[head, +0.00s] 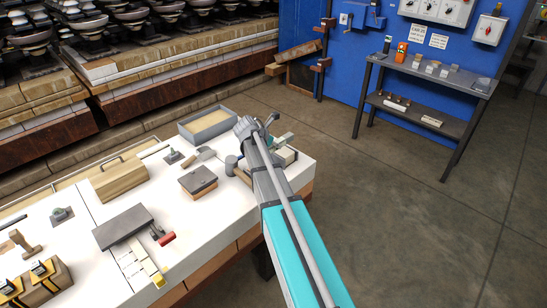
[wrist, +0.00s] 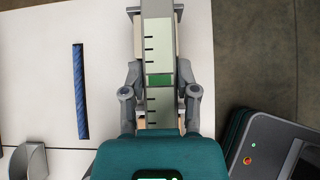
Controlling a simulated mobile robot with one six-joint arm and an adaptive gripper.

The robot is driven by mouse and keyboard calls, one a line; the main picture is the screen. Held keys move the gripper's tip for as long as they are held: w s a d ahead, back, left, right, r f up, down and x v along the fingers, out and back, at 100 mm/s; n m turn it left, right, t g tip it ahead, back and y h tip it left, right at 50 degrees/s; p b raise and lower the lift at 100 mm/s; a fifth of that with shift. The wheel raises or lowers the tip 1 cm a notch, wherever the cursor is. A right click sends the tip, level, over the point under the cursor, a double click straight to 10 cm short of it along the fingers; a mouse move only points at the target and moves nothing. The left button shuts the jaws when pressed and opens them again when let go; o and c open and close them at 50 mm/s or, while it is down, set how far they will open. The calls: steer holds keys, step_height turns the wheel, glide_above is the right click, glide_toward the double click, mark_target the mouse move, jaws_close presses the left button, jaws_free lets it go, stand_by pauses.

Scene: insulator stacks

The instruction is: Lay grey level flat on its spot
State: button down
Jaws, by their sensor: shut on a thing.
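The grey level (wrist: 157,48) is a long pale grey bar with black tick marks and a green window across its middle. In the wrist view it runs up the picture between the fingers of my gripper (wrist: 158,92). The fingers are shut on its two sides. Beige edges and grey end pieces show beside and beneath it; I cannot tell whether it touches them. In the head view my gripper (head: 262,135) is over the far right end of the white bench (head: 205,228), and the arm hides much of that area. The level's spot cannot be told apart.
A grey tray (head: 207,125), a wooden box (head: 119,178) and a dark plate (head: 123,227) occupy the bench.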

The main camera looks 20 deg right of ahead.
steer(key=shift+w+a+f, duration=0.1)
steer(key=shift+a+f, duration=0.05)
steer(key=shift+f, duration=0.05)
stand_by(0.3)
steer(key=shift+w+a+f+b, duration=0.3)
steer(key=shift+a+f+b, duration=0.1)
steer(key=shift+f+b, duration=1.65)
steer(key=shift+b, duration=0.05)
steer(key=shift+f+b, duration=0.4)
steer(key=shift+c, duration=1.8)
jaws_free()
steer(key=shift+r, duration=0.1)
